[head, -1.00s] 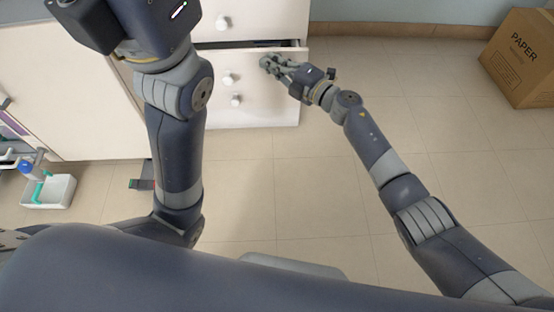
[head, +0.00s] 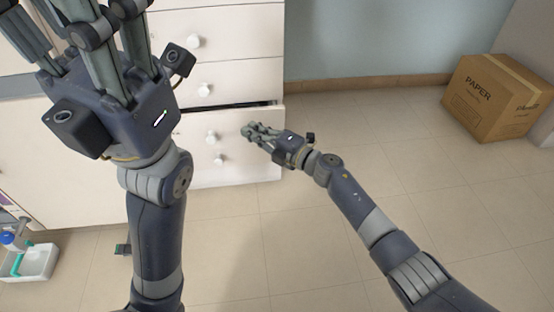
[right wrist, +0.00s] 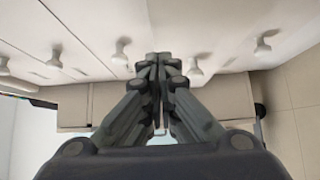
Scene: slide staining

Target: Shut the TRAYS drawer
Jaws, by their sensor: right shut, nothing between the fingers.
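The white drawer (head: 240,140) with a dark narrow gap along its top edge stands slightly open in the cabinet; no TRAYS label is readable. Two white knobs (head: 211,136) show on this lower part of the cabinet front. My right gripper (head: 247,131) is shut and empty, its fingertips at the right half of the drawer front; I cannot tell whether they touch it. In the right wrist view its closed fingers (right wrist: 158,60) point at the pale fronts with several knobs. My left gripper (head: 100,60) is large at the upper left, its fingertips cut off by the frame.
The closed drawers (head: 240,75) above have white knobs. A cardboard PAPER box (head: 495,95) stands on the floor by the wall at the right. A white tub (head: 28,263) with a blue-capped bottle is at the lower left.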

